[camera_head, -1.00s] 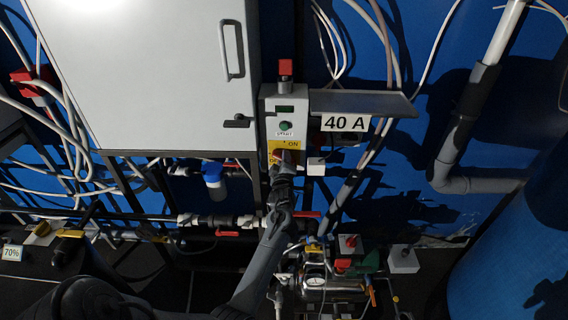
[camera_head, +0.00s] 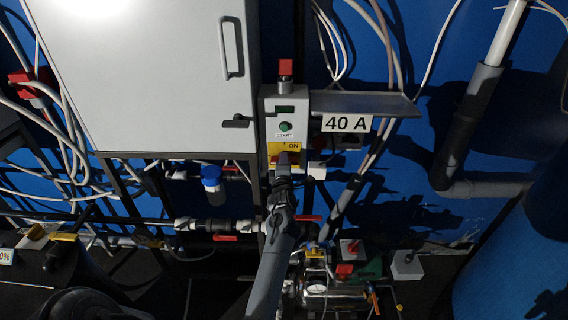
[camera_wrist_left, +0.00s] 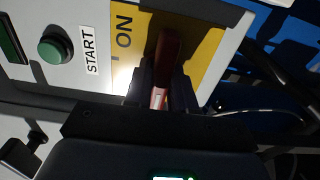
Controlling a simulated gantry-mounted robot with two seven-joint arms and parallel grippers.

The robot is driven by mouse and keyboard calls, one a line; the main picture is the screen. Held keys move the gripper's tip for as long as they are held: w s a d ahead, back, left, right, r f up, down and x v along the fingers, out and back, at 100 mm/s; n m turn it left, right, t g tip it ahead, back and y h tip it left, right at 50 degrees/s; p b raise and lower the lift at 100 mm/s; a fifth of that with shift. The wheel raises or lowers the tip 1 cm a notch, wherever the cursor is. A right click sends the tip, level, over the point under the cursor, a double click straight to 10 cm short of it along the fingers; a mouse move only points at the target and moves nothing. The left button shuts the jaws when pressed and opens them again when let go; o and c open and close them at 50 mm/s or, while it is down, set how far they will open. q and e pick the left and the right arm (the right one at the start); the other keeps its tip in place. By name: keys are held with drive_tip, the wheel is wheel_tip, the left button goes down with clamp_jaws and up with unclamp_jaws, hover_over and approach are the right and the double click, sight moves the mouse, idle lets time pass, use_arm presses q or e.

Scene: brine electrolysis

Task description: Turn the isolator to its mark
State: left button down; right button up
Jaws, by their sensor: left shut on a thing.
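The isolator is a red handle (camera_wrist_left: 166,50) on a yellow plate (camera_head: 289,148) marked ON, low on the grey control box (camera_head: 270,119). In the wrist view the plate also shows (camera_wrist_left: 208,48), and the handle runs down between my fingers. My left gripper (camera_head: 284,170) reaches up from below and is shut on the red handle; its fingers also show in the wrist view (camera_wrist_left: 160,92). My right gripper is not in view.
A green START button (camera_head: 285,127) sits above the isolator, with a red knob (camera_head: 285,67) on top of the box. A 40 A label (camera_head: 347,123) hangs from a shelf (camera_head: 365,103) at right. A large cabinet (camera_head: 165,75) stands left. Pipes and valves lie below.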

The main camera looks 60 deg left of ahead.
use_arm(q)
drive_tip(key=c, duration=1)
unclamp_jaws()
drive_tip(key=shift+c, duration=0.2)
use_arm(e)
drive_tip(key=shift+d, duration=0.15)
use_arm(q)
drive_tip(key=shift+d, duration=0.1)
